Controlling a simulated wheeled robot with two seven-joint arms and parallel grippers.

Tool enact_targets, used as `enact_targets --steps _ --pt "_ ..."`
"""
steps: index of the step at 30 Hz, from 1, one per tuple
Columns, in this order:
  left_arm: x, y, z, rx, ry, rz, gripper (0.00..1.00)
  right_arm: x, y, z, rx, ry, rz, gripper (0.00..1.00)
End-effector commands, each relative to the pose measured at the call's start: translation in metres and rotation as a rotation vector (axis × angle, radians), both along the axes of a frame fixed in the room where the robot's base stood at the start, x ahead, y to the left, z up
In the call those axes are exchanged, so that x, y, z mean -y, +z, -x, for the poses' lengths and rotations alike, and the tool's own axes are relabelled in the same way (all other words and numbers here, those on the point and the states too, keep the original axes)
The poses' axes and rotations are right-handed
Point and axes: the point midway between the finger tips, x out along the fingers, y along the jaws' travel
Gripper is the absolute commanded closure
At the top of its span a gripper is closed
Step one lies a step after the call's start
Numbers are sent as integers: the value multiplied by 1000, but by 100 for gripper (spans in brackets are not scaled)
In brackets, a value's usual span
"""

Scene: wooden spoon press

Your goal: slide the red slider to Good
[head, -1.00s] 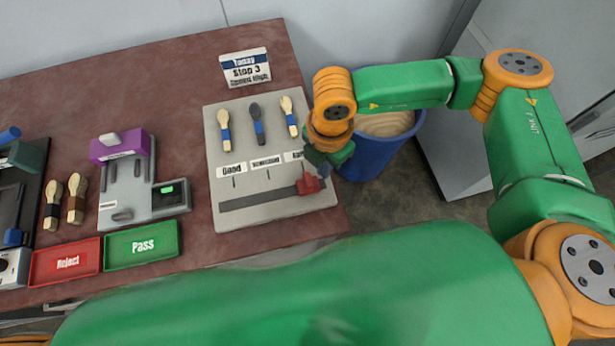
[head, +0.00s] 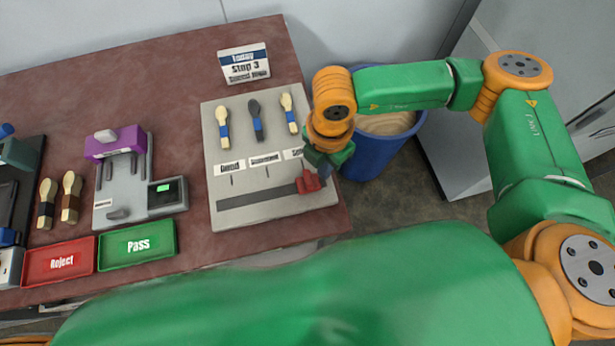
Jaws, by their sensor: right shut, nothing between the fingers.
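The red slider (head: 309,183) sits at the right end of the dark slot (head: 258,194) on the grey board (head: 267,212). The "Good" label (head: 230,167) is at the left of the row above the slot, with a middle label (head: 266,159) and a partly hidden right label (head: 292,153). My right gripper (head: 323,172) is shut with nothing between its fingers, right beside the slider's right side. Whether it touches the slider I cannot tell. My left gripper is not in view.
Three spoons, one dark (head: 256,120), lie on the board above the labels. A step sign (head: 244,66) stands behind it. Red (head: 58,262) and green (head: 137,245) trays and a purple-topped press (head: 115,142) are at the left. A blue bin (head: 372,155) stands beyond the table's right edge.

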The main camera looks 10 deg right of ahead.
Motion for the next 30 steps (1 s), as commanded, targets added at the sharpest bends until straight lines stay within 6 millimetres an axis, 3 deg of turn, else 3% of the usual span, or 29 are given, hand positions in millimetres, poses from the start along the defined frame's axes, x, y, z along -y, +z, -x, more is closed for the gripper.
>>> enact_targets --steps 3,13,30 --pt "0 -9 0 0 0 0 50 0 -8 0 0 0 0 100" --pt "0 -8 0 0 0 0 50 -1 -7 0 0 1 0 100" --pt "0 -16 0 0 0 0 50 -24 -8 1 0 1 -1 100"
